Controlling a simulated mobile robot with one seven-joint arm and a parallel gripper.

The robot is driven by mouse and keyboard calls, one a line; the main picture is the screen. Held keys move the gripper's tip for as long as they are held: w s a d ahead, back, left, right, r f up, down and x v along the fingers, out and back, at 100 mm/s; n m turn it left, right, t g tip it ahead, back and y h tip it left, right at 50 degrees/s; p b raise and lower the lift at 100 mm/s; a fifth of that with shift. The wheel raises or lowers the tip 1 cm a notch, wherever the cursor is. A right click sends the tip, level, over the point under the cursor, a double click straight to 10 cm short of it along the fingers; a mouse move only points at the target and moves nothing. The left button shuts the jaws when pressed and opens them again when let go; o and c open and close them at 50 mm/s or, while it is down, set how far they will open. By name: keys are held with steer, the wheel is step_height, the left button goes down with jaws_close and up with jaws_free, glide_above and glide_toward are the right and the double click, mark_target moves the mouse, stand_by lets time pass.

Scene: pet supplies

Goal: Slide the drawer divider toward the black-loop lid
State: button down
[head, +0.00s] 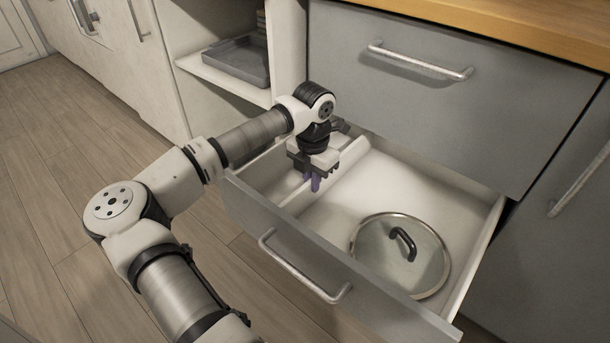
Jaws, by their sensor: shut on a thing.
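A white drawer divider (350,158) stands in the left part of the open drawer (484,262), running from the front toward the back. My gripper (314,184) reaches down into the drawer and is shut on the divider. My wrist hides part of the divider. The black-loop lid (378,251), round and clear with a metal rim, lies flat on the drawer floor to the right. The lid and divider are apart.
The drawer floor between the divider and the lid is bare. The drawer front with its metal handle (290,268) is nearest. A closed grey drawer (450,120) is above, under the wooden counter (480,25). A grey tray (238,60) sits on an open shelf at left.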

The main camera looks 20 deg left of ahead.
steer(key=s+d, duration=0.1)
steer(key=d, duration=0.1)
steer(key=s+d, duration=0.1)
steer(key=d, duration=0.2)
steer(key=s+d, duration=0.1)
steer(key=d, duration=0.2)
steer(key=shift+b, duration=0.4)
steer(key=c, duration=1.5)
jaws_free()
steer(key=shift+a, duration=0.1)
step_height(320, 180, up, 14)
steer(key=p, duration=0.3)
steer(key=shift+f, duration=0.1)
